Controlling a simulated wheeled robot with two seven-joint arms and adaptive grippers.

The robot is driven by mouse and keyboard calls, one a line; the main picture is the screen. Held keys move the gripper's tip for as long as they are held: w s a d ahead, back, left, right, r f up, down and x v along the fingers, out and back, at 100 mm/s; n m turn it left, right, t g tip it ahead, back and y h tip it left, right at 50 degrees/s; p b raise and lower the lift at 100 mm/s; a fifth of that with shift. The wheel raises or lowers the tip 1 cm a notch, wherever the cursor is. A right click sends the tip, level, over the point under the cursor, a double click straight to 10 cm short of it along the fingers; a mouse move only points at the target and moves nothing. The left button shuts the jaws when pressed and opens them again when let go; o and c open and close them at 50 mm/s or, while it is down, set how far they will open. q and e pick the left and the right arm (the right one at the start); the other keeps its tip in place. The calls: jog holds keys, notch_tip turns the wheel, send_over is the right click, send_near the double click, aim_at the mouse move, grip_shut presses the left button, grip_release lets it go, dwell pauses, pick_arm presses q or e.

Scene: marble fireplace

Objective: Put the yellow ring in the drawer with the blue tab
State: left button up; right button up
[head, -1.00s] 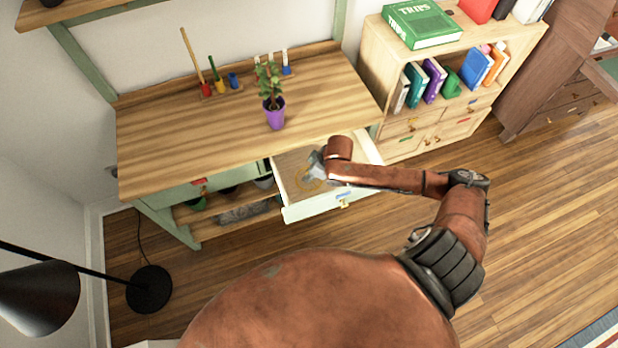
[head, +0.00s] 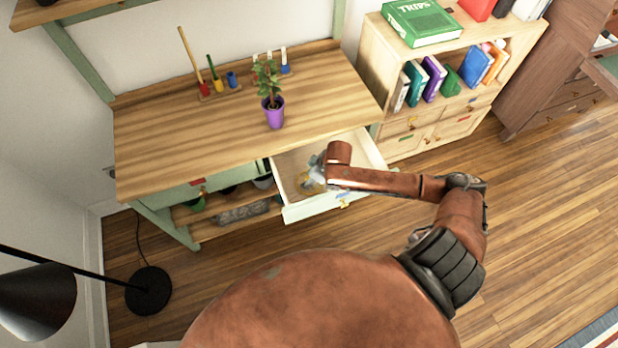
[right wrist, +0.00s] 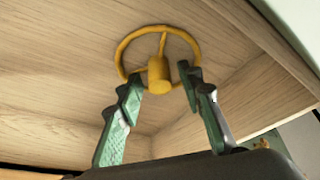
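The yellow ring (head: 303,184), with spokes and a central hub, is inside the pulled-out drawer (head: 296,213) of the wooden desk. In the right wrist view the ring (right wrist: 187,36) appears to lie on the bare wooden drawer floor. My right gripper (head: 317,172) is inside the drawer over the ring. In the right wrist view my right gripper (right wrist: 158,74) is open, its green-padded fingertips apart on either side of the hub with gaps to it. My left gripper is not in view.
The desktop (head: 190,140) holds a purple potted plant (head: 273,112) and small coloured pegs at the back. A shut drawer with a red tab (head: 198,182) is to the left. A bookcase (head: 400,145) stands right of the desk, a black lamp (head: 40,300) at lower left.

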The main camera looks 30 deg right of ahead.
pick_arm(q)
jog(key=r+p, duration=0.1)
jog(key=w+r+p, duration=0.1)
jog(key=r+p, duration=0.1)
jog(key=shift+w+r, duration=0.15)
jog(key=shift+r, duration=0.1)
pick_arm(e)
jog(key=v, duration=1.2)
jog(key=shift+r, duration=0.15)
